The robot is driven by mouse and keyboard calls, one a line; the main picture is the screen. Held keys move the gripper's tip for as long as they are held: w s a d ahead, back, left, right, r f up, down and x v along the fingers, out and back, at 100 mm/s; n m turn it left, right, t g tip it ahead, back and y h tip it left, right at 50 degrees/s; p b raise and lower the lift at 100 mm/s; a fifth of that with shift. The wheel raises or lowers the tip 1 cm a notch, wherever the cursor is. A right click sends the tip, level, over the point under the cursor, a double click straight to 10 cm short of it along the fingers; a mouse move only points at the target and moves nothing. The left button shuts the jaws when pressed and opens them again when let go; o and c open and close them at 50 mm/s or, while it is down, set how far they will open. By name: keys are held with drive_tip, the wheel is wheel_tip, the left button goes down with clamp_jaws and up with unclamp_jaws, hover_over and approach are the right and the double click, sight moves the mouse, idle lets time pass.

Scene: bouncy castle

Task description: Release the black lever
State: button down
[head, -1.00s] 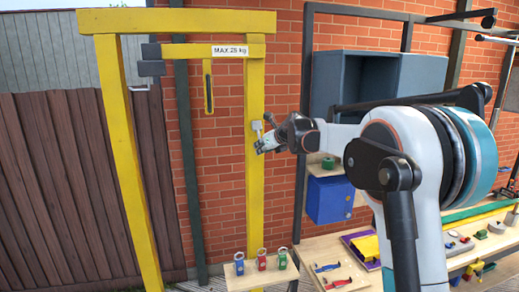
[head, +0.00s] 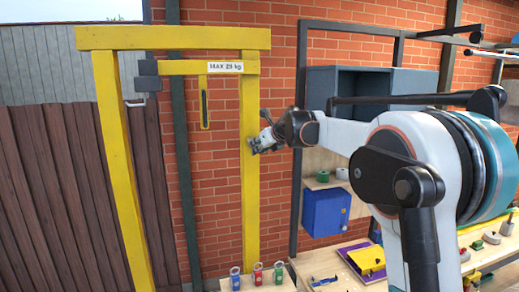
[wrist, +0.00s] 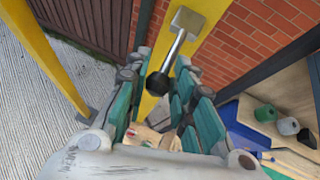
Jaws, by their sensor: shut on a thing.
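The black lever shows in the wrist view as a black round knob (wrist: 158,83) on a metal rod, joined to a grey metal bracket (wrist: 188,20) on the yellow post. The knob lies between the two green-padded fingers of my gripper (wrist: 161,70), which are shut on it. In the head view my gripper (head: 256,145) is at the right yellow post (head: 249,190), about halfway up, and hides most of the lever there.
A yellow frame carries a crossbeam with a "MAX 25 kg" sign (head: 226,67) and a hanging slotted bar (head: 205,103). Red, green and blue padlock-like items stand on a small board (head: 258,287) below. A blue cabinet (head: 326,211) and workbench are to the right.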

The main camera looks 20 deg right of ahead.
drive_tip(key=shift+w+d+r, duration=0.1)
drive_tip(key=shift+r, duration=0.2)
drive_tip(key=c, duration=1.3)
unclamp_jaws()
drive_tip(key=shift+c, duration=0.2)
drive_tip(key=shift+w+d+f, duration=0.15)
drive_tip(key=v, duration=1.2)
drive_tip(key=shift+f, duration=0.1)
